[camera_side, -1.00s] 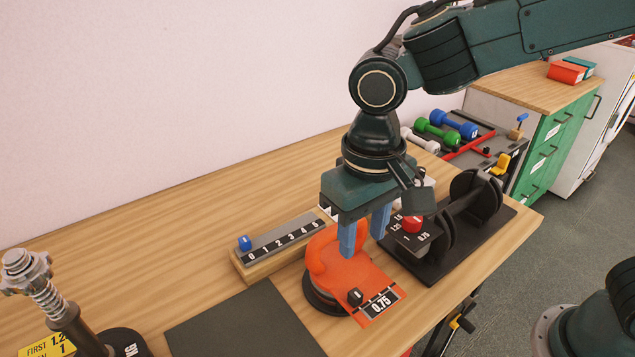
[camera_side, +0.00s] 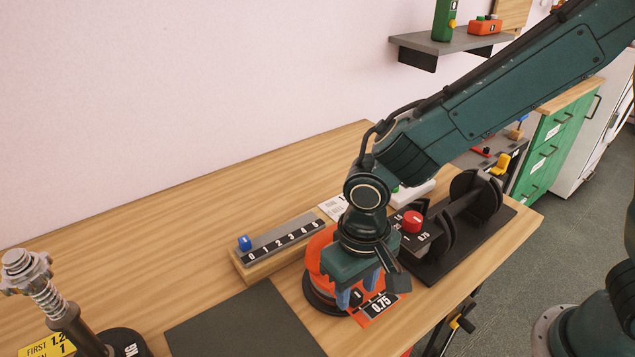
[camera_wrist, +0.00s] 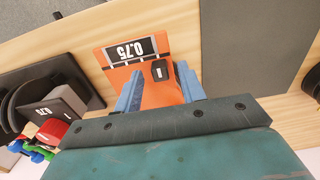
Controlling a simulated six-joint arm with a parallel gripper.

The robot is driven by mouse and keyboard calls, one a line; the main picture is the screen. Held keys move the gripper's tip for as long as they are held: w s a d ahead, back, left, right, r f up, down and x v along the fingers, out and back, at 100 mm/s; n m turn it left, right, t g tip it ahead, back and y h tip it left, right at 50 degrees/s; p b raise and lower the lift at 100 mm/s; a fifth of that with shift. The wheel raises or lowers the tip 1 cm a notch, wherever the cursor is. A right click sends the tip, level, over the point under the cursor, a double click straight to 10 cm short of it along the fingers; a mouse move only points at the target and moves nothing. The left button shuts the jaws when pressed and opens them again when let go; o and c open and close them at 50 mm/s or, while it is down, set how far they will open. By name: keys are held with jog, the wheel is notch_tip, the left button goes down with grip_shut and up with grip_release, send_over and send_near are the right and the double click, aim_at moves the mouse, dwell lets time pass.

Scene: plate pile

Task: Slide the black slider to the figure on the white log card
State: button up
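In the wrist view the slider (camera_wrist: 159,70) shows near that plate (camera_wrist: 131,51). My gripper (camera_side: 357,289) is low over the orange device. Its two blue fingers are apart, one on each side of the slider, and the gripper is open. I cannot tell whether either finger touches the slider. A white card (camera_side: 333,207) lies on the bench behind the device, partly hidden by my arm. Its writing is too small to read.
A numbered rail with a blue knob (camera_side: 244,242) stands left of the orange device. A black stand with a red knob (camera_side: 412,221) is close on the right. A dark mat (camera_side: 240,325) lies at front left, and a spring post (camera_side: 52,300) stands further left.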

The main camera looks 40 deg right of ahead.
jog(key=shift+f, duration=0.1)
jog(key=shift+c, duration=0.2)
grip_shut()
jog(key=shift+d, duration=3.55)
jog(key=shift+o, duration=0.2)
grip_release()
notch_tip(320, 180, up, 14)
